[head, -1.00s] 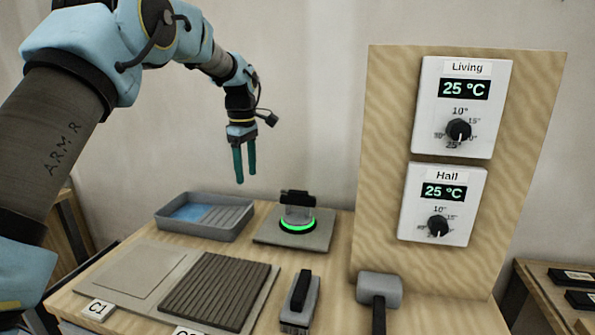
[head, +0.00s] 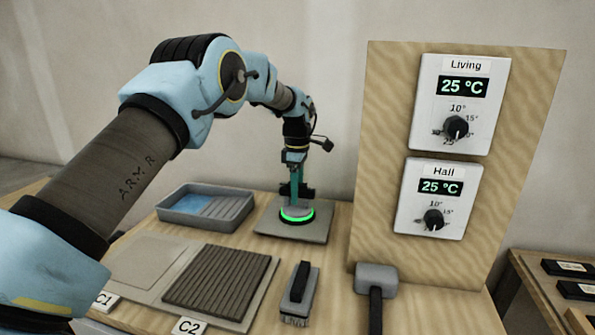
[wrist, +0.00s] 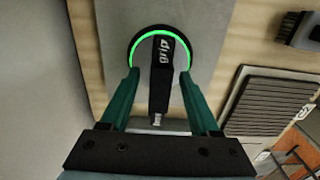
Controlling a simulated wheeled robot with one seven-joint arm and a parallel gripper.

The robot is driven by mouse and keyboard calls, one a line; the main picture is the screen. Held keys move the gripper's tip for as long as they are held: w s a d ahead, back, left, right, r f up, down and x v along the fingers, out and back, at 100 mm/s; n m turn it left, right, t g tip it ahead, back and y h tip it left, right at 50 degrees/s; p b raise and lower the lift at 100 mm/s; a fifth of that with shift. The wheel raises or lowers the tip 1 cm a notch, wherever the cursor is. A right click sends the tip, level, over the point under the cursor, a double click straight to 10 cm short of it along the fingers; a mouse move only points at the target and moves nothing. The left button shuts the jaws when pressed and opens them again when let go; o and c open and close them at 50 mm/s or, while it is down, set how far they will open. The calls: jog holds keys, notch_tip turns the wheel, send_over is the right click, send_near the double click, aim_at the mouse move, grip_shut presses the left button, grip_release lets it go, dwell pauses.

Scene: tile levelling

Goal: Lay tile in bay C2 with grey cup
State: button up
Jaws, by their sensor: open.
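The grey cup (head: 294,213) with a lit green ring sits on a grey square tile (head: 322,230) at the back of the bench. In the wrist view the cup's black handle (wrist: 162,85), marked "grip", lies between the two fingers. My gripper (head: 297,195) is open, lowered over the cup, with one green finger on each side of the handle. I cannot tell whether the fingertips touch it. Bay C2 shows as a dark ribbed square (head: 222,280) behind its C2 label (head: 190,327), at the front of the bench.
Bay C1 (head: 148,260) is a flat pale square left of C2. A grey tray (head: 238,216) with blue inside stands behind the bays. A brush (head: 300,290) and a mallet (head: 376,278) lie right of C2. A wooden panel (head: 385,150) with two thermostats stands at the right.

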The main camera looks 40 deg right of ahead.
jog(key=shift+f, duration=1)
grip_shut()
dwell(0.7)
dwell(0.4)
dwell(0.5)
grip_release()
jog(key=shift+r, duration=0.1)
notch_tip(320, 180, up, 11)
jog(key=b, duration=0.3)
